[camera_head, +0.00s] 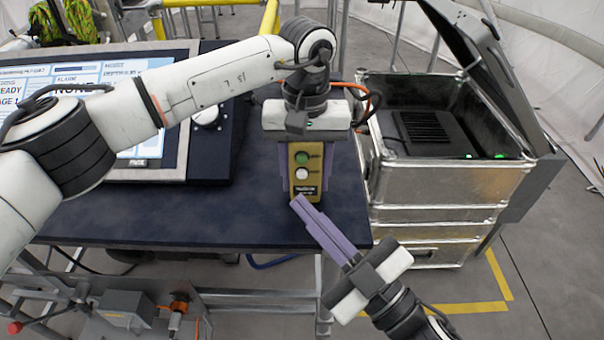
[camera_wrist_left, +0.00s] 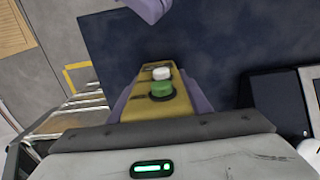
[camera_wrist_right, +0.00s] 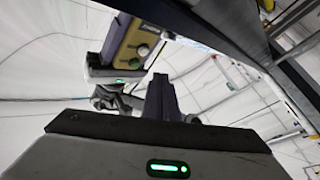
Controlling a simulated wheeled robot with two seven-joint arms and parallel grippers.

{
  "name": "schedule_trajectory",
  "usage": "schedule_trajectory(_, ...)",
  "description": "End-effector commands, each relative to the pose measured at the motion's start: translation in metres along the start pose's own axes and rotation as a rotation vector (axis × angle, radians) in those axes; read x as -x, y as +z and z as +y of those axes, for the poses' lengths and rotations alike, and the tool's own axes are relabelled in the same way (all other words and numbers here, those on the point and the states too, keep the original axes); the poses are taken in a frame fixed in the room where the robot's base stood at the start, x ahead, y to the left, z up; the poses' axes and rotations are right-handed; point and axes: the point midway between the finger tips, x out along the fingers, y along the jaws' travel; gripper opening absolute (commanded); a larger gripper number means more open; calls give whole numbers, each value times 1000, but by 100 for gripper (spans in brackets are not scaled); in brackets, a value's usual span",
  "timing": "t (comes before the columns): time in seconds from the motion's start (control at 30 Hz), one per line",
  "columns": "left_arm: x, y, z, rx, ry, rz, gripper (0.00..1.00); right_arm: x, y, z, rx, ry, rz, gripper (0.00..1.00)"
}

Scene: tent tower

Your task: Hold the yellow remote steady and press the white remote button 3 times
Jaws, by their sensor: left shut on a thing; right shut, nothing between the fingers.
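The yellow remote (camera_head: 305,185) is upright in my left gripper (camera_head: 303,170), which is shut on its sides above the dark table. Its face shows a green button (camera_head: 302,157) above a white button (camera_head: 302,174). In the left wrist view the remote (camera_wrist_left: 185,108) shows its white button (camera_wrist_left: 161,73) beyond the green button (camera_wrist_left: 161,90). My right gripper (camera_head: 298,203) is shut and empty, its tips just below the white button and close to the remote's lower part. In the right wrist view the remote (camera_wrist_right: 125,50) is to the upper left of the shut fingers (camera_wrist_right: 161,85).
The dark table (camera_head: 150,212) carries a control panel with a screen (camera_head: 150,135) at the left. An open metal case (camera_head: 450,185) stands right of the table. Bare tabletop lies left of the remote.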

Motion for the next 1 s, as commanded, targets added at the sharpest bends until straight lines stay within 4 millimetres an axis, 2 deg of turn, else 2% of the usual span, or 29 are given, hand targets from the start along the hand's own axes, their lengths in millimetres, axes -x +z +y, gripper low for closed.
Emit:
schedule_trajectory(0.27,1,0,0,0,1,1,12,15,-11,-11,1,0,0,0)
schedule_trajectory(1.0,1,0,0,0,1,1,12,16,-12,-11,1,0,0,0)
